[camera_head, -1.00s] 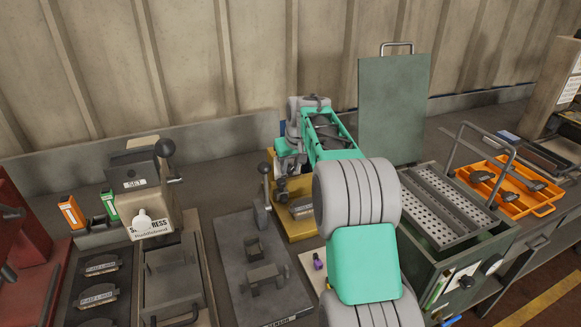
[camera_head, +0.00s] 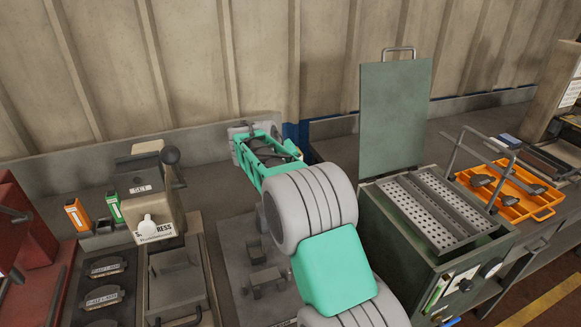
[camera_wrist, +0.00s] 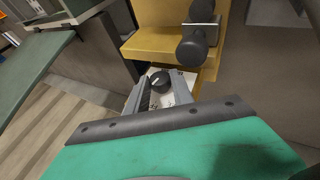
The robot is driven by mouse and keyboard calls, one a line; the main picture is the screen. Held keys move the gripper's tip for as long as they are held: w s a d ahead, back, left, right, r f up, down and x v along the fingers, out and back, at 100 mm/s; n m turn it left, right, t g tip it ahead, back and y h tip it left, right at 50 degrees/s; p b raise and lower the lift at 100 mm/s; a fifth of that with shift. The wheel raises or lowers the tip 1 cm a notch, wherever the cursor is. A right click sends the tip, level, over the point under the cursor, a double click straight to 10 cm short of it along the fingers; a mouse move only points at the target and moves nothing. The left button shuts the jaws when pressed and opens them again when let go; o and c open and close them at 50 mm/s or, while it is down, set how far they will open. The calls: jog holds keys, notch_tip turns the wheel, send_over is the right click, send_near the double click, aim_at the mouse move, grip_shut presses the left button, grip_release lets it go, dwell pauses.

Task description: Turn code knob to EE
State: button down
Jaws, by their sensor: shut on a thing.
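The code knob (camera_wrist: 160,80) is a dark round knob with a light pointer mark, in the wrist view. It sits in front of a white plate (camera_wrist: 184,80) on a yellow machine (camera_wrist: 150,42). My gripper (camera_wrist: 158,84) has its two grey fingers on either side of the knob and is shut on it. The letters around the knob are too small to read. In the head view my arm reaches toward the back wall, and my gripper's fingers and the knob are hidden.
A black-handled lever (camera_wrist: 193,46) sticks out of the yellow machine just above my gripper. In the head view, a green tank (camera_head: 400,240) with a raised lid (camera_head: 395,110) stands right of my arm. A press (camera_head: 155,200) stands to the left. An orange tray (camera_head: 545,205) lies at right.

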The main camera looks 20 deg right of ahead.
dwell(0.4)
jog(key=c, duration=1.1)
grip_release()
notch_tip(320, 180, up, 3)
jog(key=shift+w+r, duration=0.1)
jog(key=s+a+r, duration=0.1)
jog(key=s+r, duration=0.2)
jog(key=s, duration=0.1)
jog(key=s+r+b, duration=0.1)
jog(key=s+r, duration=0.2)
jog(key=s, duration=0.2)
jog(key=s+a+r+b, duration=0.1)
jog(key=s+r, duration=0.2)
jog(key=s, duration=0.2)
jog(key=shift+a+r, duration=0.35)
jog(key=shift+r, duration=0.05)
